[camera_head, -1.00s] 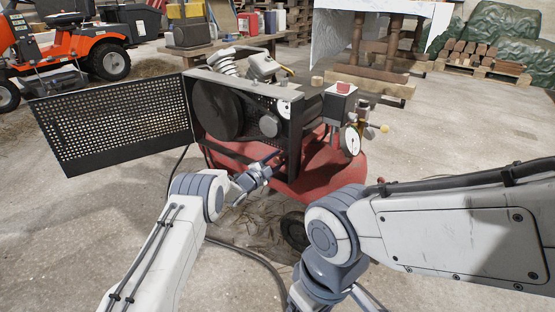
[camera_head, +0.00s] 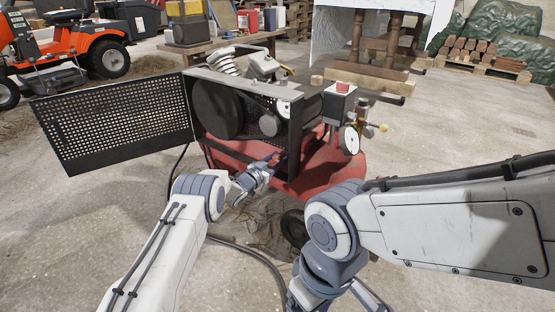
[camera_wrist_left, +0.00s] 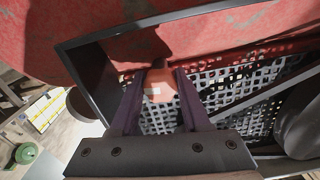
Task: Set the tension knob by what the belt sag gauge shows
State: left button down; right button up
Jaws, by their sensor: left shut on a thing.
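The compressor's belt housing (camera_head: 249,90) stands open, with the large dark pulley (camera_head: 214,108) and a smaller pulley (camera_head: 269,125) inside. A small white dial (camera_head: 284,107), apparently the belt sag gauge, is at the housing's right side; its reading is too small to tell. My left gripper (camera_head: 271,160) is at the housing's lower front edge. In the left wrist view, its two dark fingers are shut on an orange-red knob (camera_wrist_left: 158,86) with a pale mark, apparently the tension knob. My right arm comes in from the right; its gripper is not visible.
The perforated guard door (camera_head: 115,120) is swung out to the left. A red tank (camera_head: 330,165) lies beneath the housing. A larger pressure dial (camera_head: 350,139) and brass valve are at the right. A hose (camera_head: 250,258) crosses the floor. Open concrete lies around.

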pick_arm(q)
jog(key=n, duration=0.4)
jog(key=shift+s+d+f+n, duration=0.1)
jog(key=shift+s+f+n, duration=0.1)
jog(key=shift+n, duration=0.2)
dwell(0.4)
jog(key=c, duration=0.5)
grip_release()
jog(key=shift+o, duration=0.6)
jog(key=shift+w+r+n, duration=0.1)
jog(key=shift+r+n, duration=0.05)
jog(key=shift+n, duration=0.15)
jog(key=shift+s+a+r+p, duration=0.15)
jog(key=shift+s+a+p, duration=0.3)
jog(key=shift+p, duration=0.3)
jog(key=p+v, duration=0.5)
jog(key=v, duration=0.4)
jog(key=shift+s, duration=0.2)
